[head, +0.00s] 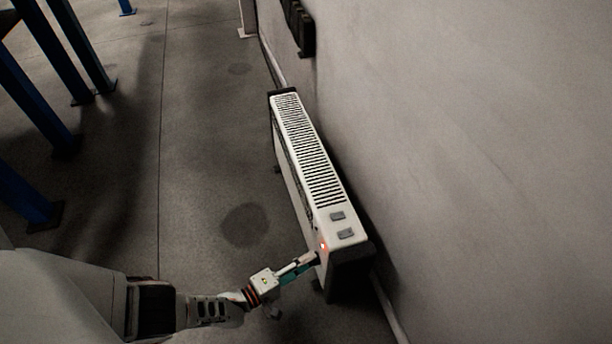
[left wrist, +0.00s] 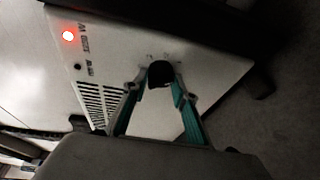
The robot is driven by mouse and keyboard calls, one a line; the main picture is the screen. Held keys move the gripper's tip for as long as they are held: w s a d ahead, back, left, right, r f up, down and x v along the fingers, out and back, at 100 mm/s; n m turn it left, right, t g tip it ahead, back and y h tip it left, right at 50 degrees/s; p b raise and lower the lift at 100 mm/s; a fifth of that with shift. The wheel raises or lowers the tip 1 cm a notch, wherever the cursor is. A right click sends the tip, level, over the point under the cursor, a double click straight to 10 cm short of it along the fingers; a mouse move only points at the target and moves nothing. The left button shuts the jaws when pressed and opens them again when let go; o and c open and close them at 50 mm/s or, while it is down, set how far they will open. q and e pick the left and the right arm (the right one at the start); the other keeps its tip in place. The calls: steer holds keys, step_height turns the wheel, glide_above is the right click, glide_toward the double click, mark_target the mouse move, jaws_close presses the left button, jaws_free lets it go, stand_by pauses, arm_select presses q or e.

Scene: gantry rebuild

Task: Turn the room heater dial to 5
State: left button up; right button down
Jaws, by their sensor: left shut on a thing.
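The white room heater (head: 294,142) stands on the floor along the wall, with a slotted grille, two grey buttons on top and a lit red light at its near end. My left gripper (head: 313,258) reaches the heater's front face near that end. In the left wrist view the dark dial (left wrist: 160,73) sits between the fingertips of my left gripper (left wrist: 161,84), which are shut on it. The marks around the dial are too blurred to read, so its setting cannot be told. The red light (left wrist: 68,36) also shows there. My right gripper is out of view.
The grey wall (head: 480,150) runs close behind the heater. Blue posts (head: 35,105) stand on the floor at the left. A dark box (head: 300,28) is on the wall farther back. The concrete floor (head: 205,150) left of the heater is clear.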

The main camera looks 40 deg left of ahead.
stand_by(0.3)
arm_select(q)
steer(key=o, duration=1.1)
steer(key=v, duration=1.2)
